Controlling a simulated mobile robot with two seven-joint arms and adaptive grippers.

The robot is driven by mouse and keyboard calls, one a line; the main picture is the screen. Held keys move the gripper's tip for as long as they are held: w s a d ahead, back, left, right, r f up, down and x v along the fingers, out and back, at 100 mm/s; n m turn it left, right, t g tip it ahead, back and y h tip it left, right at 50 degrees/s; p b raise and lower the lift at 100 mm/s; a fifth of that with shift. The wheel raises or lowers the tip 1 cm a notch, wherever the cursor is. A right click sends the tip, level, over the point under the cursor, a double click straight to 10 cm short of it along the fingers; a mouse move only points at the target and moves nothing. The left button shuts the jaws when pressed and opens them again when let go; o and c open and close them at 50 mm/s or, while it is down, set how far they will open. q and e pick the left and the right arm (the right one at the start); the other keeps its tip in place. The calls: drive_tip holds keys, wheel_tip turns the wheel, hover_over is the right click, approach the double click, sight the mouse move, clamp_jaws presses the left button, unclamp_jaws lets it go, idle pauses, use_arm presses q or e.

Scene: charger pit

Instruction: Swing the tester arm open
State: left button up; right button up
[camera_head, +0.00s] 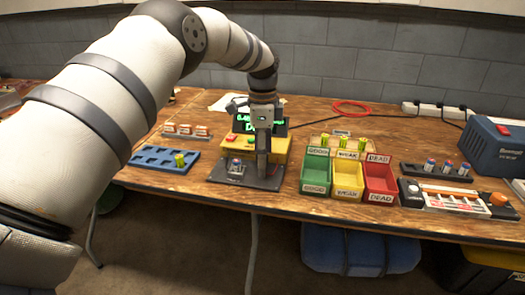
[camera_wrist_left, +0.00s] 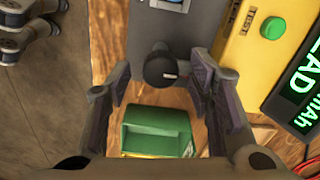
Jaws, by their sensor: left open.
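The tester is a yellow box (camera_head: 279,151) with a lit green display (camera_head: 246,119), red and green buttons, and a dark grey base plate (camera_head: 235,180) in front. My left gripper (camera_head: 262,170) points down over the right part of this plate and partly hides the box. In the left wrist view, the open left gripper (camera_wrist_left: 162,88) has its fingers on either side of a dark round knob (camera_wrist_left: 160,68), apparently the tester arm's handle. Contact cannot be told. A small blue-and-white object (camera_head: 236,167) sits on the plate.
Green (camera_head: 315,172), yellow (camera_head: 348,178) and red (camera_head: 380,180) bins stand close on the right. A blue tray (camera_head: 160,160) with one green cell is on the left. A blue charger box (camera_head: 492,143) and a red cable loop (camera_head: 350,107) lie further right.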

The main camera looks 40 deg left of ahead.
use_arm(q)
wheel_tip(320, 180, up, 12)
idle(0.3)
